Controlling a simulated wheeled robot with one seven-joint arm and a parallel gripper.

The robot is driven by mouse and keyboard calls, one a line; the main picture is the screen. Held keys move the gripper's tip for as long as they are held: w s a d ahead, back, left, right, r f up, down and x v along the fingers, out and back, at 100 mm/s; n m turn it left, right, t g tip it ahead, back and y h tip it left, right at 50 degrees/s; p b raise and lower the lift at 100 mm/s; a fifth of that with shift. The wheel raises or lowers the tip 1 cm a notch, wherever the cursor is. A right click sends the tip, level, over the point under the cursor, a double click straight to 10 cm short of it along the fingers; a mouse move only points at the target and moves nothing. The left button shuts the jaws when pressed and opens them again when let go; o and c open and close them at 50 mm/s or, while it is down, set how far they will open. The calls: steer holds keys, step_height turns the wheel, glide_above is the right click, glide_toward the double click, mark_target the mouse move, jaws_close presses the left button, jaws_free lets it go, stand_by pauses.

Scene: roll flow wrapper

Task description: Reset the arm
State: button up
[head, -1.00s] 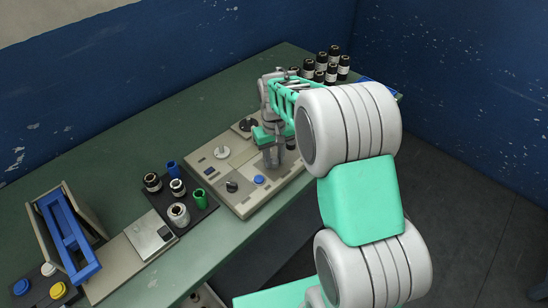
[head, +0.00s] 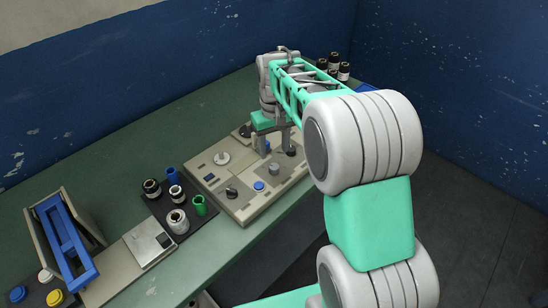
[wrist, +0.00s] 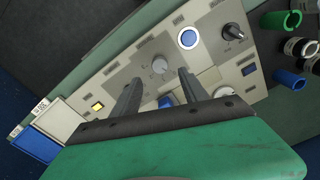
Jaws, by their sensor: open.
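My gripper (head: 276,146) is above the beige control panel (head: 222,199) on the green table. In the wrist view my gripper (wrist: 156,88) shows two grey fingers spread apart with nothing between them, over the panel face. Just beyond the fingertips is a round grey knob (wrist: 160,64). A blue button (wrist: 188,38) and a dark knob (wrist: 233,32) are to the right of it. In the head view my arm reaches in from the right and hides part of the table's far right end.
A dark tray (head: 160,213) with several rolls and cups stands left of the panel. A beige frame with a blue bar (head: 62,240) is farther left, near coloured buttons (head: 50,296). Several dark rolls (head: 343,71) stand at the far end. Blue walls bound the table behind.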

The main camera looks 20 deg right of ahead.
steer(key=shift+r, duration=0.2)
steer(key=s+r+t, duration=0.1)
steer(key=s, duration=0.8)
steer(key=s+a+r+m+t, duration=0.1)
steer(key=s+t, duration=0.1)
steer(key=s, duration=0.8)
steer(key=shift+s+a, duration=0.25)
steer(key=shift+s, duration=0.05)
steer(key=shift+d+m, duration=0.1)
steer(key=shift+m, duration=0.2)
